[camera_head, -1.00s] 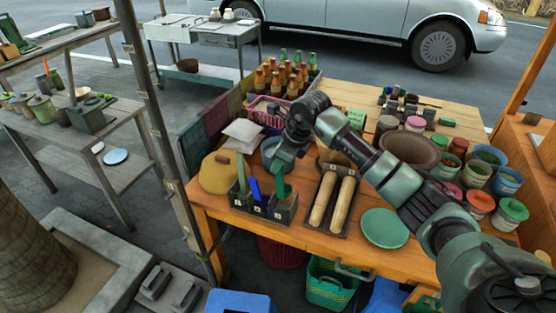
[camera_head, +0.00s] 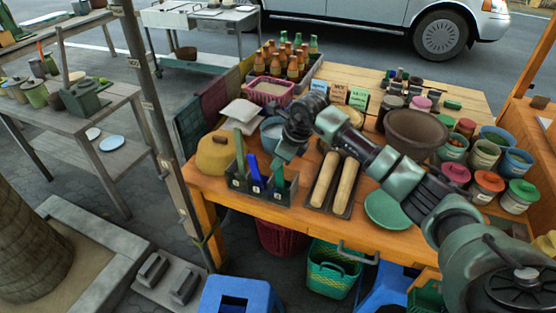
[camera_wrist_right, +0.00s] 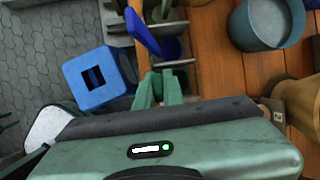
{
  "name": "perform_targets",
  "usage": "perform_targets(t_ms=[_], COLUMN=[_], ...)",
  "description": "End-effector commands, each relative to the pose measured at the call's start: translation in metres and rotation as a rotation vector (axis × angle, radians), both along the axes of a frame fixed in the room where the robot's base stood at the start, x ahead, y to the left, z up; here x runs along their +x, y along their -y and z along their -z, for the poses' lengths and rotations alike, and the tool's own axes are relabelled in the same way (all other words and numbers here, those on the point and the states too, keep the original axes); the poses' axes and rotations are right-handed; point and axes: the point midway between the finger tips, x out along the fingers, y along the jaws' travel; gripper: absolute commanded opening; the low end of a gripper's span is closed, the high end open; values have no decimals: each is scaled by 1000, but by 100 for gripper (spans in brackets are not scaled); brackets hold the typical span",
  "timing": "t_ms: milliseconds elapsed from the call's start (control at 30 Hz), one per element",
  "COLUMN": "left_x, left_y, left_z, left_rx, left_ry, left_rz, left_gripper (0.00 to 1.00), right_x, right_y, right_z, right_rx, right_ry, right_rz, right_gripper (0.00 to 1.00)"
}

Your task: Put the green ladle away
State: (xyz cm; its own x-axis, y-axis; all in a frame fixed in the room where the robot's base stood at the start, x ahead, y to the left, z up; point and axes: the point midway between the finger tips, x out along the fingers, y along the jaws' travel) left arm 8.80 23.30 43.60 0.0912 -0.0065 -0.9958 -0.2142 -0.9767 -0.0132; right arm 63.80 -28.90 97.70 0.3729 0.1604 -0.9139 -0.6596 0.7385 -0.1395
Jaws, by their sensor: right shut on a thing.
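The green ladle (camera_head: 278,172) is upright at the right, third compartment of the dark numbered holder (camera_head: 262,196) at the table's front left. My right gripper (camera_head: 281,160) comes down over it from above and is shut on it. The ladle's lower end is hidden by the holder's front wall. A blue utensil (camera_head: 254,168) stands in the middle compartment and another green one (camera_head: 240,152) in the left compartment. In the right wrist view, the blue utensil (camera_wrist_right: 143,34) and the holder's edge show just beyond my fingers. My left gripper is out of view.
A green plate (camera_head: 387,209) lies further right. A blue stool (camera_head: 238,295) is below the table.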

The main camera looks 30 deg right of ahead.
Motion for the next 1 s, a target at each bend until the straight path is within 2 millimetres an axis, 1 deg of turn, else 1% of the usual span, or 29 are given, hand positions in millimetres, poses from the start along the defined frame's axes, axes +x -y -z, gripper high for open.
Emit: perform_targets(t_ms=[333, 367, 400, 433, 767, 867, 1000], left_x=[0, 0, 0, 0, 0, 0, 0], left_y=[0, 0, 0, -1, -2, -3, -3], left_z=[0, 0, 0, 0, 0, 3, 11], left_rx=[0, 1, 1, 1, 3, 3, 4], left_ry=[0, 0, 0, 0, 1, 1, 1], left_rz=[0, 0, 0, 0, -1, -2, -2], left_gripper=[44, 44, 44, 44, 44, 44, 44], right_x=[0, 0, 0, 0, 0, -3, -11], right_y=[0, 0, 0, 0, 0, 2, 6], right_z=[-1, -1, -1, -1, -1, -8, -29], right_rx=[0, 0, 0, 0, 0, 0, -3], right_ry=[0, 0, 0, 0, 0, 3, 5], right_rz=[0, 0, 0, 0, 0, 0, 0], right_gripper=[0, 17, 28, 34, 34, 34, 34])
